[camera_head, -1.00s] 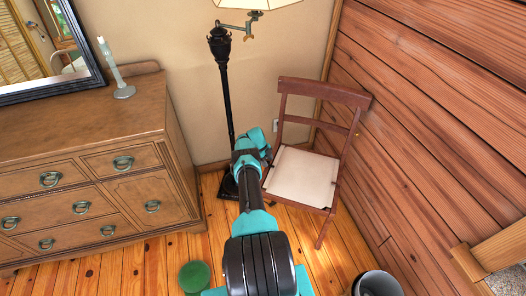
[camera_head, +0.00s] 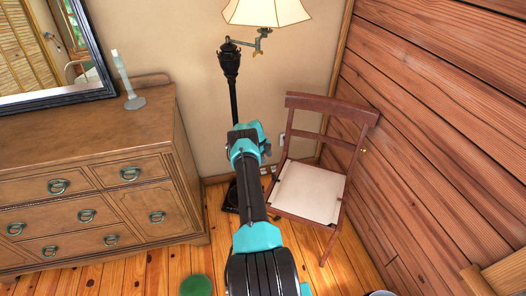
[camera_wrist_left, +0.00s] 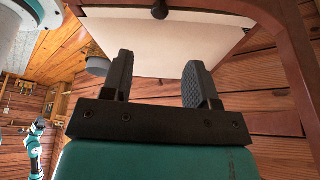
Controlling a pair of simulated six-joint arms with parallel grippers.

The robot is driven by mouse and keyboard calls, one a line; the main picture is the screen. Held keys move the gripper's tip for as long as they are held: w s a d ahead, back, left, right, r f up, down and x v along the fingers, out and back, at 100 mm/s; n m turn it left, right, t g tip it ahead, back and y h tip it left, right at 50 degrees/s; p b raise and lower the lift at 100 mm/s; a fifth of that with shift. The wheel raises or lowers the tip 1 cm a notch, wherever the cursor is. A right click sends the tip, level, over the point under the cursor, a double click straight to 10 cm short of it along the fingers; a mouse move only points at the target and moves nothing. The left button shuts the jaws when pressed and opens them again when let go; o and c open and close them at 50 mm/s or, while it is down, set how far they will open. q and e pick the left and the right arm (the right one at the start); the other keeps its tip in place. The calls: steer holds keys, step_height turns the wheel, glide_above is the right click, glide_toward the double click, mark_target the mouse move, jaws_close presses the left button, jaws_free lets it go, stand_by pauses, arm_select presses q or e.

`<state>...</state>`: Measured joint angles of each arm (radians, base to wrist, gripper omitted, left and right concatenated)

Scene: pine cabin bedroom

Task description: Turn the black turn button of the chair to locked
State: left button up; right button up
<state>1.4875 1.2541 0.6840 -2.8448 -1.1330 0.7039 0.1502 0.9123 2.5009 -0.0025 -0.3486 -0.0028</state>
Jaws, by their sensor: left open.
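The brown wooden chair (camera_head: 333,103) with a cream seat (camera_head: 309,192) stands upright by the plank wall. In the left wrist view, the chair's brown frame (camera_wrist_left: 285,45) and a pale panel (camera_wrist_left: 165,45) lie beyond the fingers. A small black knob (camera_wrist_left: 160,10), which looks like the turn button, shows at the top edge; its setting cannot be told. My left gripper (camera_wrist_left: 157,80) is open and empty, its fingertips apart from the knob. In the head view my left gripper (camera_head: 262,138) is left of the chair. A teal and black arm, apparently my right one (camera_wrist_left: 37,135), shows small.
A black floor lamp (camera_head: 230,64) stands behind my left arm. A wooden dresser (camera_head: 100,205) with a candlestick (camera_head: 131,88) is on the left. A green round object (camera_head: 196,286) is on the floor. The plank wall (camera_head: 440,110) bounds the right side.

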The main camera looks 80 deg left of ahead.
arm_select(q)
steer(key=shift+v, duration=2.25)
